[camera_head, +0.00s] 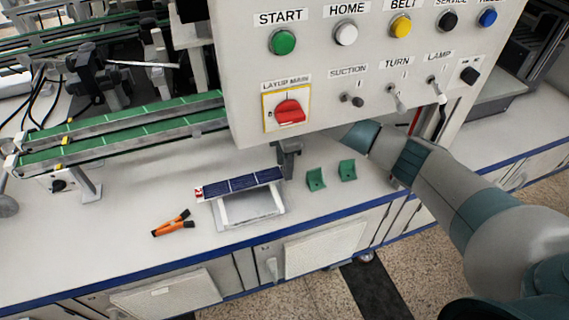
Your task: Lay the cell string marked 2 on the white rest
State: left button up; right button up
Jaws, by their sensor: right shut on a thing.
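The cell string (242,184) is a dark blue strip of several cells with a red and white tag at its left end; the number is too small to read surely. It lies level along the top of the white rest (250,212), its left end reaching past the rest. I cannot tell whether it touches the rest all along. My right gripper (284,170) is shut on the right end of the string. My right forearm passes behind the control panel, which hides part of the wrist. My left gripper is not in view.
The control panel (330,85) with buttons and switches hangs close above the bench. Green conveyor rails (120,130) run behind. The bench front edge is blue.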

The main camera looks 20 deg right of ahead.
jog(key=shift+f, duration=0.1)
jog(key=shift+f, duration=0.3)
jog(key=o, duration=1.1)
jog(key=shift+c, duration=0.2)
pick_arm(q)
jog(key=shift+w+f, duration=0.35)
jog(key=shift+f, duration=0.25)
